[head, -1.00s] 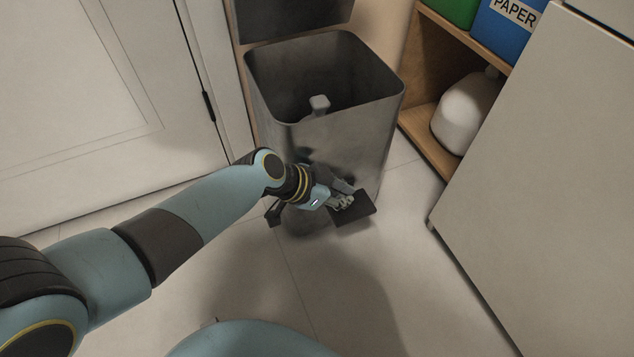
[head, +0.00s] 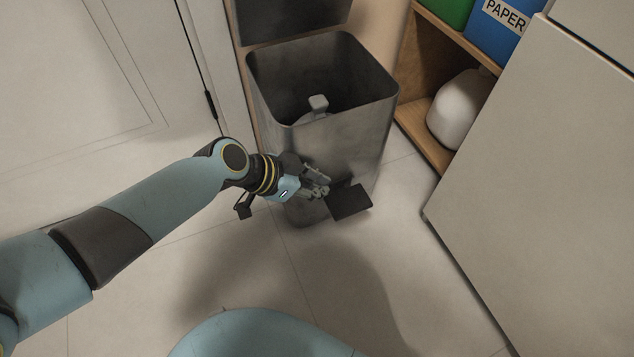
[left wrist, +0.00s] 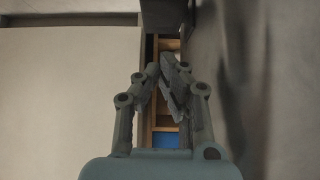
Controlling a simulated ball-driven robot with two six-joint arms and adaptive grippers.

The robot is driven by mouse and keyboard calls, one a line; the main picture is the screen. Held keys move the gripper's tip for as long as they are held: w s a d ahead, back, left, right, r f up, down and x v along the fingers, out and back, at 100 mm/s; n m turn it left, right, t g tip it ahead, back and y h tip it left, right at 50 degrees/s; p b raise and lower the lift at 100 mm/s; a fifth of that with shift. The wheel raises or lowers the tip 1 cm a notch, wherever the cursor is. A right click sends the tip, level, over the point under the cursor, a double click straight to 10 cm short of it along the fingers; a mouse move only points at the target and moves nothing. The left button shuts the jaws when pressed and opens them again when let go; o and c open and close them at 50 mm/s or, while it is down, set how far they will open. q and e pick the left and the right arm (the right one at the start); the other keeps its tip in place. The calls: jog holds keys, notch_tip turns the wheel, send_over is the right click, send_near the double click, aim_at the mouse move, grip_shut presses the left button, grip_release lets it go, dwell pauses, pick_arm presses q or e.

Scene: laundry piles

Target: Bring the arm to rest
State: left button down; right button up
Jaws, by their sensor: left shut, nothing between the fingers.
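My left arm (head: 160,200) comes in from the left in the head view. Its gripper (head: 322,186) is shut and empty, in front of the lower part of a grey metal pedal bin and just left of its dark pedal. In the left wrist view the fingers (left wrist: 165,72) are together with nothing between them. My right gripper is in neither view.
The bin (head: 345,140) stands open, its lid (head: 290,15) raised, with a pale object (head: 318,106) inside. Its pedal (head: 349,202) juts out in front. A wooden shelf (head: 425,150) and a light cabinet (head: 540,190) stand right. A door (head: 90,90) is left. Floor in front is clear.

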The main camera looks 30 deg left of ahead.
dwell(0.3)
